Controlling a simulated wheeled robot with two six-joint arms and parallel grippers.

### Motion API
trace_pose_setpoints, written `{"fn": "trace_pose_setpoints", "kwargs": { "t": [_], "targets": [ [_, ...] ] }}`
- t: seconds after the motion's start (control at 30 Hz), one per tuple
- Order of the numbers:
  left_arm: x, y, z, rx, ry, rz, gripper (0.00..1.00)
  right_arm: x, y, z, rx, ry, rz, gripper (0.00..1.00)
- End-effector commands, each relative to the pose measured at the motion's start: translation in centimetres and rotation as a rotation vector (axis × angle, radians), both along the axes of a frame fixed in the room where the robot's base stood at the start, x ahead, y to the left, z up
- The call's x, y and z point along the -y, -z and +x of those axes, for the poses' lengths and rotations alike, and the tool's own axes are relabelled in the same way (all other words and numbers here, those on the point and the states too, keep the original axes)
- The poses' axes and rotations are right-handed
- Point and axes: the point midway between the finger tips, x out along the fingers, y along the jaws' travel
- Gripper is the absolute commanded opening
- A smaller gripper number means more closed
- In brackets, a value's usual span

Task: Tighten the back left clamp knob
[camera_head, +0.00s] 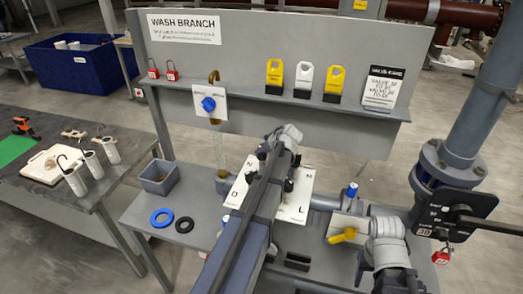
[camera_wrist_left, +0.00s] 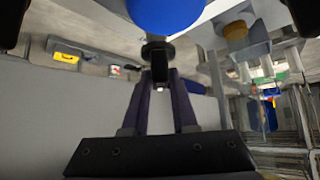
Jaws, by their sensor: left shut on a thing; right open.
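My left gripper (camera_head: 278,165) is over the middle of the grey bench, mostly hidden behind its own arm. In the left wrist view, dark finger parts show at the top corners, with a large blue knob (camera_wrist_left: 165,10) between them at the top edge. The gripper is shut on this knob; the contact itself is cut off. In the head view the held knob is hidden. A blue knob on a stem (camera_head: 352,188) stands to the right, and another blue knob (camera_head: 225,219) shows partly at left of the arm. My right gripper (camera_head: 364,262) is open near a yellow handle (camera_head: 342,236).
A white lettered plate (camera_head: 296,208) lies under my left arm. A grey cup (camera_head: 159,177), blue ring (camera_head: 162,217) and black ring (camera_head: 184,224) sit at left on the bench. The back panel (camera_head: 240,52) rises behind. A thick pipe (camera_head: 485,90) stands at right.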

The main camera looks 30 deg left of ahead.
Motion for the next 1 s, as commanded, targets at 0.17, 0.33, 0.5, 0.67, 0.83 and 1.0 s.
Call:
{"fn": "trace_pose_setpoints", "kwargs": {
  "t": [0.17, 0.33, 0.5, 0.67, 0.83, 1.0],
  "targets": [
    [0.30, 0.04, 0.65, 0.005, -0.121, -0.005, 0.00, 0.00, 0.00, 0.00, 0.000, 0.000, 0.000, 0.53],
    [0.27, 0.07, 0.58, 0.006, -0.212, -0.007, 0.00, 0.00, 0.00, 0.00, 0.000, 0.000, 0.000, 0.53],
    [0.24, 0.09, 0.48, 0.005, -0.269, -0.008, 0.00, 0.00, 0.01, 0.00, 0.000, 0.000, 0.000, 0.53],
    [0.26, 0.12, 0.40, 0.005, -0.297, -0.009, 0.00, 0.00, 0.01, 0.00, 0.000, 0.000, 0.000, 0.53],
    [0.27, 0.14, 0.32, 0.005, -0.307, -0.009, 0.00, 0.00, 0.02, 0.00, 0.000, 0.000, 0.000, 0.53],
    [0.28, 0.14, 0.30, 0.005, -0.307, -0.009, 0.00, 0.00, 0.03, 0.00, 0.000, 0.000, 0.000, 0.53]
  ]
}}
